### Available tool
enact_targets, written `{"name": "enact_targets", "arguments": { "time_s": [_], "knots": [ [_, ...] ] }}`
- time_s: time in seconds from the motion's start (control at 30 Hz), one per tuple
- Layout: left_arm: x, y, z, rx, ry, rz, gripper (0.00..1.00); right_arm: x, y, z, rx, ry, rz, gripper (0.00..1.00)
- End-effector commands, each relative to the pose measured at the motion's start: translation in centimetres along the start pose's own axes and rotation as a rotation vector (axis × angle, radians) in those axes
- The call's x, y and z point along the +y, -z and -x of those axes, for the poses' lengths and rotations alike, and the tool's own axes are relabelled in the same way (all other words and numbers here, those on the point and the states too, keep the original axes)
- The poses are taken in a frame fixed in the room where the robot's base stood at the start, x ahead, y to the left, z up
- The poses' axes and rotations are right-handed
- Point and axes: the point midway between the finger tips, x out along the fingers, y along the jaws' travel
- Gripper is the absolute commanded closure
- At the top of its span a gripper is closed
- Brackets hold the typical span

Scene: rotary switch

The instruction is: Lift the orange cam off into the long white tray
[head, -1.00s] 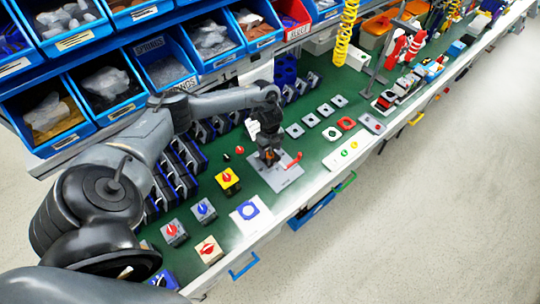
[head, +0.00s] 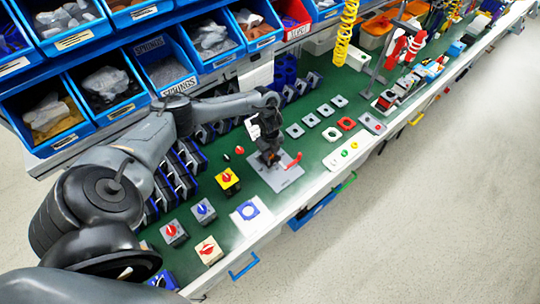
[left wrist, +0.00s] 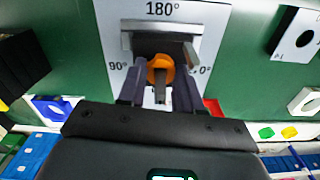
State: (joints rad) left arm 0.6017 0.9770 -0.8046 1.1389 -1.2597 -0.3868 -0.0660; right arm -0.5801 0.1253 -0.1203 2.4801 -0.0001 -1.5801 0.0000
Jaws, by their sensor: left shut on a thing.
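The orange cam (left wrist: 160,66) sits between the fingers of my left gripper (left wrist: 160,76), over a pale plate (left wrist: 203,18) marked 90°, 180° and 0°. The fingers are shut on the cam from both sides. In the head view my left gripper (head: 269,156) points down at the same plate (head: 287,179), and the cam is mostly hidden there. I cannot tell whether the cam still touches what is under it. My right gripper is not in view.
Switch blocks (head: 228,181) stand to the left. Several square plates (head: 311,120) lie to the right on the green mat. Blue bins (head: 108,85) rise behind my left arm.

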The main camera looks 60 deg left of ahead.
Motion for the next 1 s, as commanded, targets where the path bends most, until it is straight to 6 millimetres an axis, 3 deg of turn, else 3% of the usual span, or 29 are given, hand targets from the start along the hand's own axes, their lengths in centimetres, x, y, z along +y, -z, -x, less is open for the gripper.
{"name": "enact_targets", "arguments": {
  "time_s": [0.27,0.8,1.0],
  "knots": [
    [-0.1,0.0,0.6,0.0,0.002,0.0,1.0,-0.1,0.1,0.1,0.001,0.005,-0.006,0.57],
    [-0.1,0.0,8.7,0.0,0.003,0.0,1.0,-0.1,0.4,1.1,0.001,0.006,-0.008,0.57],
    [-0.1,0.0,9.9,0.0,0.001,0.0,1.0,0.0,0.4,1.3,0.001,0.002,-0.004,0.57]
  ]
}}
